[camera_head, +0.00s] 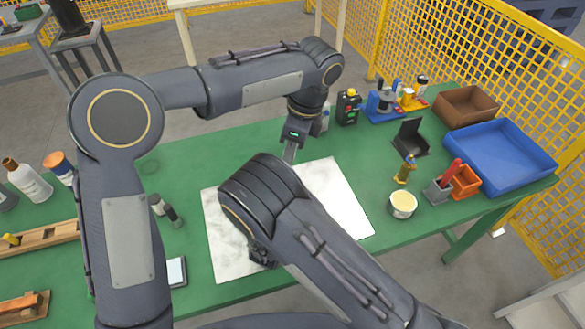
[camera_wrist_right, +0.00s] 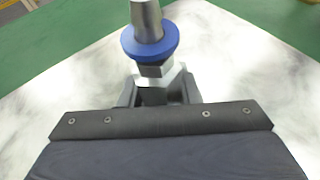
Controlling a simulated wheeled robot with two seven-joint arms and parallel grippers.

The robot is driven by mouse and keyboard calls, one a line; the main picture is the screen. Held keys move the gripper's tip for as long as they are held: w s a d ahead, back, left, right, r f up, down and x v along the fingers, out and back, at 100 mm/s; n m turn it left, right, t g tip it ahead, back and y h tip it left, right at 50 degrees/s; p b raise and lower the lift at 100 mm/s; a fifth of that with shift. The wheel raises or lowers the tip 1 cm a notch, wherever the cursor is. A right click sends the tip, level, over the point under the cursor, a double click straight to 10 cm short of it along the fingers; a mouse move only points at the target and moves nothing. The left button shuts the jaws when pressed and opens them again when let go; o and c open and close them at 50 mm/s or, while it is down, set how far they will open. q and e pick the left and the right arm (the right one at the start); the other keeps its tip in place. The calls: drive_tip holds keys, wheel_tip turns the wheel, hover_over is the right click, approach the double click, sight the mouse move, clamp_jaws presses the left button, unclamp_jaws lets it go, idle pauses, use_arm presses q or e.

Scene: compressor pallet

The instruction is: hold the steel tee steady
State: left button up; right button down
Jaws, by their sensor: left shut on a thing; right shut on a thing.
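My left gripper (camera_head: 292,138) points down over the pale sheet near the middle of the bench. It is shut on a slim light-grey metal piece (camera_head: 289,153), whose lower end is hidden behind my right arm. My right gripper (camera_head: 262,255) is low over the sheet and mostly covered by its own wrist. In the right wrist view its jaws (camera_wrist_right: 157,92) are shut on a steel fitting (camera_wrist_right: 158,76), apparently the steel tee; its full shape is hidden. Above the fitting are a blue ring (camera_wrist_right: 150,40) and a grey metal shaft (camera_wrist_right: 146,15) running up out of view.
The marbled white sheet (camera_head: 345,195) lies on the green bench (camera_head: 180,150). At the right are a cream-topped tub (camera_head: 402,204), a blue tray (camera_head: 505,155) and a brown bin (camera_head: 466,105). Bottles (camera_head: 28,180) and a wooden rack (camera_head: 40,238) stand left.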

use_arm(q)
drive_tip(key=shift+a+f+h, duration=0.25)
drive_tip(key=shift+f+h, duration=0.75)
drive_tip(key=shift+f, duration=0.1)
drive_tip(key=shift+d+f+h, duration=0.1)
drive_tip(key=shift+f+h, duration=0.2)
drive_tip(key=shift+f, duration=4.9)
drive_tip(key=o, duration=1.1)
drive_tip(key=shift+c, duration=0.2)
wheel_tip(320, 180, up, 12)
drive_tip(key=shift+f, duration=0.1)
